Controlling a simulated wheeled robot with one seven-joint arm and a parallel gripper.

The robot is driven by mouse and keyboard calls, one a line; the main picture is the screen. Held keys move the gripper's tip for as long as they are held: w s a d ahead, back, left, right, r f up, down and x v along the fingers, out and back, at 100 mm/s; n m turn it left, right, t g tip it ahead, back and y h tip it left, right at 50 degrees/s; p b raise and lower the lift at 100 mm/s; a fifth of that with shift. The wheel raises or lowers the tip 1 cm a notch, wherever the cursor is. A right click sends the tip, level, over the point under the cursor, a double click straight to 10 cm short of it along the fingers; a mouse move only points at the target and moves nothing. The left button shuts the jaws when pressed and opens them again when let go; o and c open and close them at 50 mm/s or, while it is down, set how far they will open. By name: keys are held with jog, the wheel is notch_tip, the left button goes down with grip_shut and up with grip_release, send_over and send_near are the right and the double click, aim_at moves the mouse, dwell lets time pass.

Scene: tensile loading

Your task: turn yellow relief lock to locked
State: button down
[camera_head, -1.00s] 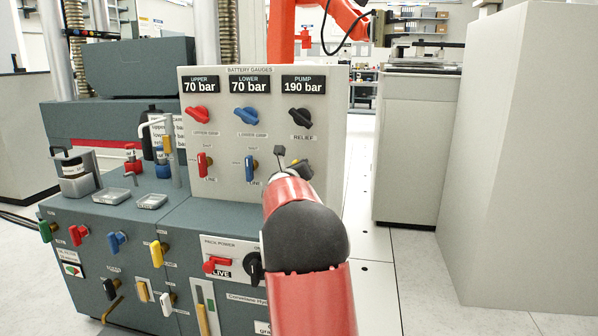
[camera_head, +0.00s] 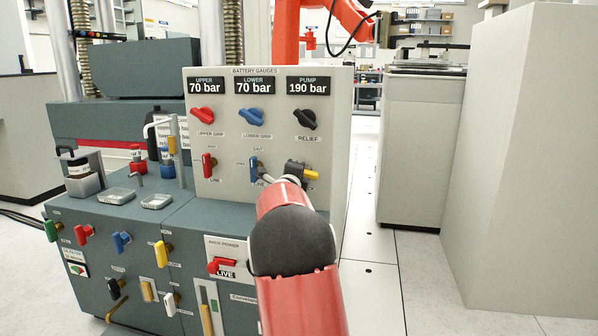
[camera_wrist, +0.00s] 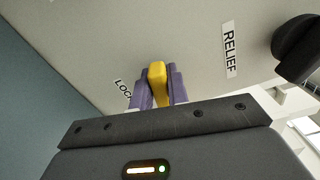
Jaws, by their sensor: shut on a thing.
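The yellow relief lock (camera_head: 312,174) is a small lever on the lower right of the grey gauge panel, below the black relief knob (camera_head: 304,119). In the head view it lies roughly level, its yellow end pointing right. My gripper (camera_head: 295,170) is at it, with my red arm reaching up from below. In the wrist view the purple fingers of my gripper (camera_wrist: 158,90) stand on both sides of the yellow lock (camera_wrist: 157,84) and are shut on it. A partly covered label starting "LOC" is beside it. The lock's base is hidden.
A blue line lever (camera_head: 254,169) sits just left of the lock, and a red line lever (camera_head: 208,165) farther left. The black relief knob also shows in the wrist view (camera_wrist: 298,48). Open floor lies right of the panel, before a grey cabinet (camera_head: 421,150).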

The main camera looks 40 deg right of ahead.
jog(key=shift+f+n, duration=0.3)
jog(key=shift+n, duration=0.7)
jog(key=c, duration=1.4)
grip_release()
jog(key=shift+a, duration=0.1)
jog(key=shift+o, duration=0.2)
jog(key=v, duration=0.7)
jog(key=shift+s+a, duration=0.25)
